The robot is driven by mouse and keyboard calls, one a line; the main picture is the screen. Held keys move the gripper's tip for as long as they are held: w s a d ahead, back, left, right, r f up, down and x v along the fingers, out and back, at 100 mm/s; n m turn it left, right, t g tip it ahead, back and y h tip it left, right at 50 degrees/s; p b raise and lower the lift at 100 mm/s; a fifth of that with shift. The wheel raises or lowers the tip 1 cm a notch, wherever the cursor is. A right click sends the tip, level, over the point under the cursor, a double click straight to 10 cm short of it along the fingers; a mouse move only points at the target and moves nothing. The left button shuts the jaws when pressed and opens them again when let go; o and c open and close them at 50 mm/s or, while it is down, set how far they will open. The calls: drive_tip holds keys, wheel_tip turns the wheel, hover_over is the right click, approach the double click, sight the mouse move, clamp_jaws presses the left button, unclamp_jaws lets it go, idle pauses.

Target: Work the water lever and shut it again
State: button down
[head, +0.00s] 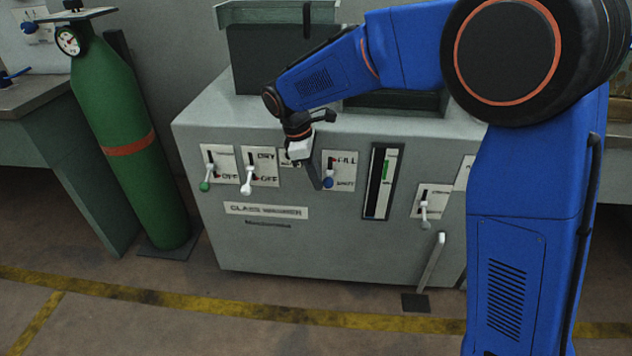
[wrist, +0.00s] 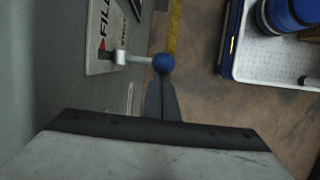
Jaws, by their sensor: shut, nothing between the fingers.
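The water lever, with a blue knob (head: 328,183), sits on a FILL/SHUT plate (head: 341,163) on the front of the grey glass washer. It points down, with its knob beside the SHUT mark. In the wrist view the blue knob (wrist: 163,62) stands out from the plate (wrist: 103,38) on a pale stem. My gripper (head: 317,184) is beside the knob in the head view, its dark fingers reaching down. In the wrist view its fingers (wrist: 163,90) are together and empty, with the tips right at the knob. I cannot tell whether they touch it.
A green-knobbed lever (head: 205,186) and a white-knobbed DRY/OFF lever (head: 246,188) are to the left. A gauge (head: 379,182) with a green mark and another white lever (head: 424,214) are to the right. A foot pedal (head: 432,262) sticks out below. A green gas cylinder (head: 130,140) stands at left.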

drive_tip(key=shift+r, duration=0.15)
drive_tip(key=shift+r, duration=0.7)
drive_tip(key=a+r, duration=0.6)
drive_tip(key=r, duration=0.1)
drive_tip(key=shift+w, duration=0.3)
idle(0.3)
drive_tip(key=shift+r, duration=0.1)
